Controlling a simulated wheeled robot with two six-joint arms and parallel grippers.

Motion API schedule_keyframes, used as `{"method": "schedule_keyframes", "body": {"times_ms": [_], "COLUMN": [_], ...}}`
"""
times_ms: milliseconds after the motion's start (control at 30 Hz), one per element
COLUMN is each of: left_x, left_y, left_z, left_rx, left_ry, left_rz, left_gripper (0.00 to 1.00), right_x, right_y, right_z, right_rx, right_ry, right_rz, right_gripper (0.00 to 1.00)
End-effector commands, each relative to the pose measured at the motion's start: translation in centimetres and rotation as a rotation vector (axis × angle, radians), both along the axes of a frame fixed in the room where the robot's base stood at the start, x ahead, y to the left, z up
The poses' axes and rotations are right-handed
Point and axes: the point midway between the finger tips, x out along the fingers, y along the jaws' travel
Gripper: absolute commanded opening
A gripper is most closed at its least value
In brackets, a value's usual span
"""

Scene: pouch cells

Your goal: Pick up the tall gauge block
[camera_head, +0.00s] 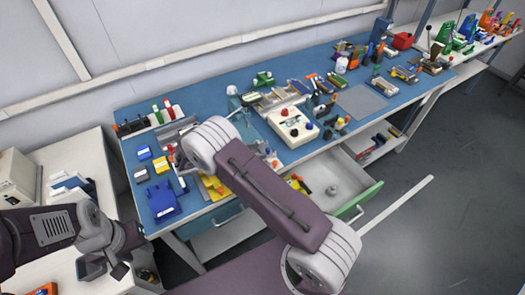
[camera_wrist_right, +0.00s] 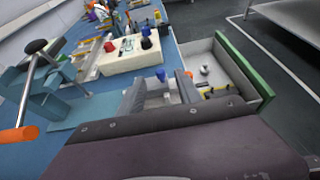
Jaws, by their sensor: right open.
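I cannot pick out the tall gauge block with certainty in either view; the small metal parts on the blue bench (camera_head: 130,160) are too small to tell apart. My right gripper (camera_wrist_right: 161,88) is open in the right wrist view, its two grey fingers apart over the bench's front edge. A small part with a blue top (camera_wrist_right: 160,75) shows between or beyond the fingers; I cannot tell if it touches them. In the head view my right arm hides much of the bench's near left part.
A white box with knobs (camera_head: 292,127) stands on the bench. An open drawer with a green front (camera_head: 358,202) juts out to the right. A grey mat (camera_head: 361,101) is clear.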

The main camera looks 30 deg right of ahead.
Motion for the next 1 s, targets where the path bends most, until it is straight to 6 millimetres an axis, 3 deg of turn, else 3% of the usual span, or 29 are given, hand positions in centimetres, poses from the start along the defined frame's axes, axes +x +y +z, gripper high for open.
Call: {"method": "schedule_keyframes", "body": {"times_ms": [133, 400, 633, 800, 1000], "left_x": [0.0, 0.0, 0.0, 0.0, 0.0], "left_y": [0.0, 0.0, 0.0, 0.0, 0.0], "left_z": [0.2, 0.9, 0.9, 0.9, 0.9], "left_rx": [0.0, 0.0, 0.0, 0.0, 0.0], "left_ry": [0.0, 0.0, 0.0, 0.0, 0.0], "left_rz": [0.0, 0.0, 0.0, 0.0, 0.0], "left_gripper": [0.4, 0.4, 0.4, 0.4, 0.4], "right_x": [0.0, 0.4, 0.4, 0.4, 0.4], "right_y": [-0.9, -4.8, -5.0, -5.0, -5.0], "right_z": [-0.3, -1.9, -2.1, -2.1, -2.1], "right_rx": [-0.001, 0.0, 0.001, 0.0, 0.0], "right_ry": [0.002, 0.0, -0.001, -0.001, -0.001], "right_rz": [-0.001, -0.002, 0.0, 0.0, 0.0], "right_gripper": [0.41, 0.41, 0.41, 0.0, 0.0]}}
